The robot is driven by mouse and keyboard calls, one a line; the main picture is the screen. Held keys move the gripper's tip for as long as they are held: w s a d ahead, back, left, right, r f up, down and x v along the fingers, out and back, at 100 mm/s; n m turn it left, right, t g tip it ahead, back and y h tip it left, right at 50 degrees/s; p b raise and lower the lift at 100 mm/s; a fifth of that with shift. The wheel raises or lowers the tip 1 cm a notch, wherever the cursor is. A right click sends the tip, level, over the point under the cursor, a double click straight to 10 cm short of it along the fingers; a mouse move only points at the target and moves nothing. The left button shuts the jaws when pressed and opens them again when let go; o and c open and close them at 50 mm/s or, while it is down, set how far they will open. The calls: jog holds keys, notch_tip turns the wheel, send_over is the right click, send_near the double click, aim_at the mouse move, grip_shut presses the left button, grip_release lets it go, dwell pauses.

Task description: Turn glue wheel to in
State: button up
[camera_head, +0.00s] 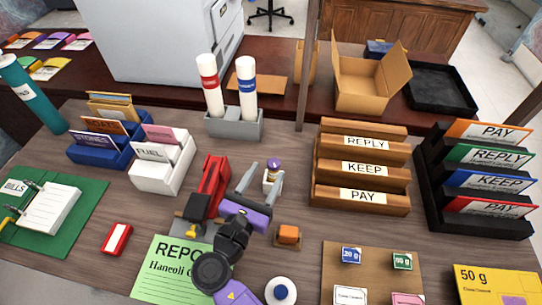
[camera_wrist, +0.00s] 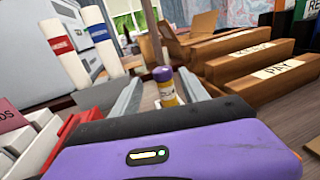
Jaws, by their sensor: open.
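A small glue stick (camera_head: 270,181) stands upright on the desk in the head view. It has a purple top and a pale body. In the wrist view the glue stick (camera_wrist: 167,91) shows a purple top above a yellow and white body. My gripper (camera_head: 265,173) is open, with its grey fingers on either side of the glue stick. In the wrist view the open fingers of my gripper (camera_wrist: 160,92) frame it, with visible space around it. No contact is evident. I cannot clearly make out the glue wheel or its setting.
A red stapler-like tool (camera_head: 213,183) stands close left of my gripper. A grey holder (camera_head: 232,125) with two white tubes is behind. Brown stepped racks (camera_head: 360,205) stand to the right. Some bare desk surrounds the glue stick.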

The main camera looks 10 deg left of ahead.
jog(key=n+y, duration=0.1)
jog(key=d+n+y+p, duration=0.1)
jog(key=y+p, duration=0.1)
jog(key=y, duration=0.1)
jog(key=shift+s+d+r+n+t, duration=0.2)
jog(key=shift+s+r+n+t, duration=0.1)
jog(key=shift+s+n, duration=0.1)
jog(key=w, duration=0.8)
jog(key=shift+d, duration=0.2)
jog(key=shift+f, duration=0.1)
grip_shut()
